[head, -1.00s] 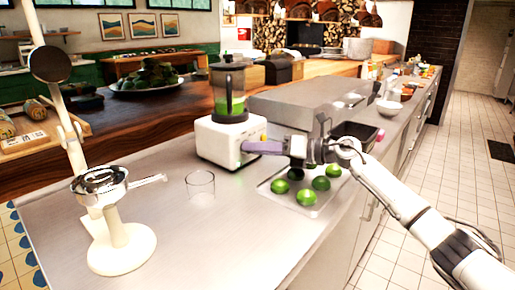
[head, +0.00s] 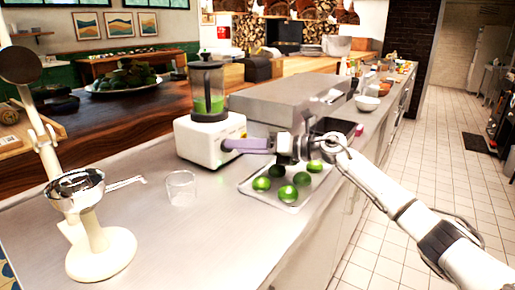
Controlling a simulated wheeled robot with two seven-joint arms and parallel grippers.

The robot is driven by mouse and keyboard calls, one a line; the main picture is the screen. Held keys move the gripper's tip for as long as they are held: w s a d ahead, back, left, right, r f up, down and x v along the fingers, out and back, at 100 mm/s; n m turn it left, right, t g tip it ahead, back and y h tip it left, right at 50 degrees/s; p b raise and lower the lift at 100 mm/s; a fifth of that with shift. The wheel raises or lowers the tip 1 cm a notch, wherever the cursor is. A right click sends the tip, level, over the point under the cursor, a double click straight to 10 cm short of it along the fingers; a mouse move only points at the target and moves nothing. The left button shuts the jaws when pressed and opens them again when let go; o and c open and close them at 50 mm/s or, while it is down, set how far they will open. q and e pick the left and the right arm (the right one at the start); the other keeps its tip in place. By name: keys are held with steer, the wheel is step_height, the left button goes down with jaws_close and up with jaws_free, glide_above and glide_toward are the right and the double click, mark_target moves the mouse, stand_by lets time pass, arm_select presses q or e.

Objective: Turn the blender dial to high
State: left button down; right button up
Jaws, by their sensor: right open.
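The blender (head: 208,98) stands on the steel counter, with a white base (head: 197,143) and a clear jar holding green liquid. My right gripper (head: 227,145), with purple fingers, reaches in from the right. Its fingertips are at the right-hand part of the base's front face. The gripper is open. My left gripper is not in view.
A metal tray (head: 247,187) with several green limes lies below my right gripper. An empty glass (head: 181,188) stands in front of the blender. A white citrus press (head: 100,250) stands at the left. A grey steel box (head: 280,98) is behind the gripper.

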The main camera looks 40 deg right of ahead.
steer(key=b+v, duration=0.1)
steer(key=v, duration=0.6)
steer(key=shift+s+d+f, duration=0.1)
steer(key=shift+s+f, duration=0.05)
steer(key=shift+s, duration=0.15)
steer(key=shift+s+d+r, duration=0.3)
steer(key=shift+s, duration=0.2)
